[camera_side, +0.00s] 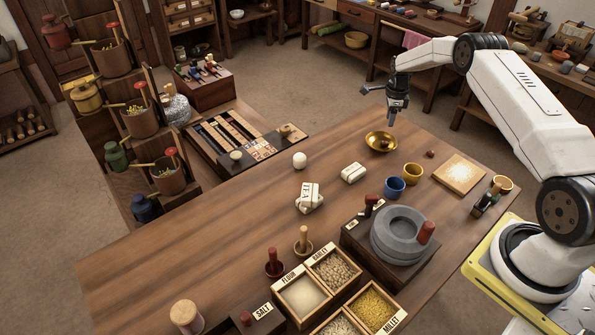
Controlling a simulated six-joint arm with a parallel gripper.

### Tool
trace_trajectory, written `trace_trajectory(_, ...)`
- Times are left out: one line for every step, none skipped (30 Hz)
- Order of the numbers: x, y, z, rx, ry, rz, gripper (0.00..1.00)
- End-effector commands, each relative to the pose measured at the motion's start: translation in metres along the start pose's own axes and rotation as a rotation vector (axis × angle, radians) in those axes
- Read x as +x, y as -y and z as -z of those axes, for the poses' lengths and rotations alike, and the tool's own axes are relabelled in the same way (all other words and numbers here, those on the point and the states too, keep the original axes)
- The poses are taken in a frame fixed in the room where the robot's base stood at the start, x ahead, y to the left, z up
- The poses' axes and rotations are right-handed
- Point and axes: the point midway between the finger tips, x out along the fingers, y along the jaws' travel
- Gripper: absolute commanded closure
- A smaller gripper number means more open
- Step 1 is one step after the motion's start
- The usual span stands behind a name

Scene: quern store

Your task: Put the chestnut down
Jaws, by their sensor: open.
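My gripper (392,121) is open and points down, a little above the brass bowl (370,146) near the table's far edge. Nothing shows between its fingers. A small dark brown lump (384,144) lies in the bowl, below the fingers; it may be the chestnut, but it is too small to be sure. A small reddish-brown round thing (430,153) sits on the bare table to the right of the bowl, apart from the gripper. It is also chestnut-like, and I cannot tell which one is the chestnut.
A white wrapped block (353,173) and a white ball (300,160) lie left. A stone quern (398,242) stands nearer.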

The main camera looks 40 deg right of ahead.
Motion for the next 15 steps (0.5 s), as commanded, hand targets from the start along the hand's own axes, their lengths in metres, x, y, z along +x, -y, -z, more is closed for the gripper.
trace_trajectory(-0.007,0.001,0.0,0.0,0.0,0.002,0.57)
trace_trajectory(-0.011,0.001,0.0,0.0,0.0,0.002,0.57)
trace_trajectory(-0.015,0.001,0.0,0.0,0.0,0.001,0.57)
trace_trajectory(-0.017,0.0,0.0,0.0,0.0,0.0,0.57)
trace_trajectory(-0.019,0.0,0.0,0.0,0.0,0.0,0.57)
trace_trajectory(-0.022,0.0,0.0,0.0,0.0,0.0,0.57)
trace_trajectory(-0.024,0.0,0.0,0.0,0.0,0.0,0.57)
trace_trajectory(-0.025,0.0,0.0,0.0,0.0,0.0,0.57)
trace_trajectory(-0.026,0.0,0.0,0.0,0.0,0.0,0.57)
trace_trajectory(-0.027,0.0,0.0,0.0,0.0,0.0,0.57)
trace_trajectory(-0.027,0.0,0.0,0.0,0.0,0.0,0.57)
trace_trajectory(-0.028,0.0,0.0,0.0,0.0,-0.001,0.57)
trace_trajectory(-0.028,0.0,0.0,0.0,0.0,-0.001,0.57)
trace_trajectory(-0.028,0.0,0.0,0.0,0.0,-0.001,0.57)
trace_trajectory(-0.028,0.0,0.0,0.0,0.0,-0.001,0.57)
